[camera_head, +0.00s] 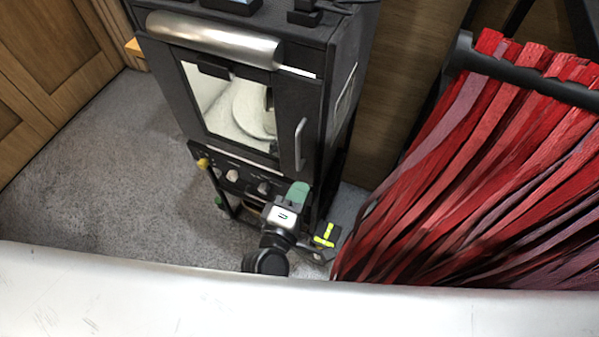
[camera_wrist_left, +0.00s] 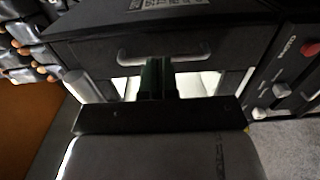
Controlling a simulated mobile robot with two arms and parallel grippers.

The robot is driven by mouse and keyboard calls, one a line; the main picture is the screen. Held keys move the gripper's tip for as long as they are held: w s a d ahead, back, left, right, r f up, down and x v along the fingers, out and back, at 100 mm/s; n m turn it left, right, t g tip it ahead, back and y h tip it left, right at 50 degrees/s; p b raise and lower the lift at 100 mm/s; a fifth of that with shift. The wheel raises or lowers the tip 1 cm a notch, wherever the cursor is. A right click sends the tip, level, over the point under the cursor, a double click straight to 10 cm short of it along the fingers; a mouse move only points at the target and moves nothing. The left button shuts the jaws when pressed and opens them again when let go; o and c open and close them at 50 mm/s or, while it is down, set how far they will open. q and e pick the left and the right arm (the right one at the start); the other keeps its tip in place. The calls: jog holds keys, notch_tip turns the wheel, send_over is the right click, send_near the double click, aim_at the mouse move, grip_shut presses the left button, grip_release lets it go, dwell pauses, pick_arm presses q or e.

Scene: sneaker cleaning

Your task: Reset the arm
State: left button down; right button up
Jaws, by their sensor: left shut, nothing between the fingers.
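In the head view, my left gripper (camera_head: 298,193) sits just in front of the lower right part of a dark machine (camera_head: 345,95), below its door handle. In the left wrist view, its dark green fingers (camera_wrist_left: 157,78) are together and empty. They point toward the machine's dark front and a curved handle (camera_wrist_left: 165,50); I cannot tell whether they touch it. My right gripper is not in view.
The machine has a glazed door, a vertical handle (camera_head: 300,143) and several knobs (camera_head: 233,174) below. Red strips (camera_head: 480,160) hang from a dark bar at right. Grey carpet (camera_head: 110,170) is clear at left, beside wooden panels (camera_head: 60,55). A pale scratched surface (camera_head: 150,300) crosses the bottom.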

pick_arm(q)
jog(key=s+a+f+m+g, duration=0.2)
jog(key=s+f+m+g, duration=0.1)
jog(key=f, duration=0.6)
jog(key=s+a+f+m+g+y, duration=0.1)
jog(key=s+f+m+g, duration=0.15)
jog(key=f, duration=0.65)
jog(key=s+a+f+m+g, duration=0.2)
jog(key=s+f+m, duration=0.15)
jog(key=f, duration=0.55)
jog(key=s+a+f+m+g+y, duration=0.2)
jog(key=s+a+f+m+g, duration=0.2)
jog(key=s+a+f, duration=0.3)
jog(key=s+a+f+m+g+y+b, duration=0.1)
jog(key=s+a+f+m+g, duration=0.3)
jog(key=s+a+f, duration=0.4)
jog(key=s+f+y, duration=0.1)
jog(key=s+f, duration=0.2)
jog(key=s, duration=0.4)
jog(key=shift+a+g+y, duration=0.3)
jog(key=shift+g, duration=0.05)
